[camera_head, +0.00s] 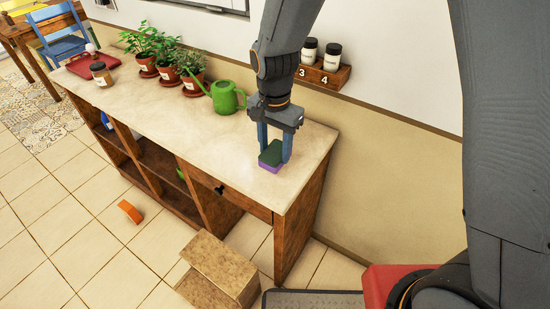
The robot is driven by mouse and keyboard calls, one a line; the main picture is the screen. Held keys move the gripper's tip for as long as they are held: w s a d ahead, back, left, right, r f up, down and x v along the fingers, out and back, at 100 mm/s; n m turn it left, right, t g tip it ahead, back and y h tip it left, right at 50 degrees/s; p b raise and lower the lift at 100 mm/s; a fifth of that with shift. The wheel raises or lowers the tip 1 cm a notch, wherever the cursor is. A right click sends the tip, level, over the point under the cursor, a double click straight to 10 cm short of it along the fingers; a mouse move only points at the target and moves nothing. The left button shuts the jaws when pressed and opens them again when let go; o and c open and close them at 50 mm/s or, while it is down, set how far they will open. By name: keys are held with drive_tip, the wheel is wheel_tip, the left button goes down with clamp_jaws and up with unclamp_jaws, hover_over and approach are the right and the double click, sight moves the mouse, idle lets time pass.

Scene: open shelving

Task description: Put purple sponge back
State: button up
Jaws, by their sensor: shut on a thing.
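The purple sponge (268,166) has a dark green top layer and a purple lower layer. It is at the right end of the beige countertop (225,140), above the drawer. My gripper (275,156) points down over it, with its blue fingers shut on the sponge from either side. The sponge is at or just above the counter surface; I cannot tell whether it touches.
A green watering can (226,96) stands left of my gripper, with several potted plants (190,64) beyond. A jar (101,74) and red tray (93,62) are at the far end. Open shelves (165,170) lie below. A box (220,265) and orange object (130,211) are on the floor.

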sight(275, 161)
drive_tip(key=shift+f+p, duration=0.65)
drive_tip(key=shift+f, duration=1.8)
drive_tip(key=shift+f, duration=0.15)
drive_tip(key=o, duration=1.1)
wheel_tip(275, 161, up, 12)
drive_tip(key=b, duration=0.3)
drive_tip(key=shift+r+b, duration=0.2)
drive_tip(key=shift+b, duration=0.1)
drive_tip(key=s+d+n+t, duration=0.1)
drive_tip(key=s+d+n, duration=0.2)
drive_tip(key=d, duration=0.8)
drive_tip(key=s+d+f+n, duration=0.1)
drive_tip(key=s+d+n, duration=0.2)
drive_tip(key=d, duration=0.7)
drive_tip(key=shift+s+d+t, duration=0.35)
drive_tip(key=shift+s+t, duration=0.05)
drive_tip(key=shift+s, duration=0.5)
drive_tip(key=shift+f, duration=0.1)
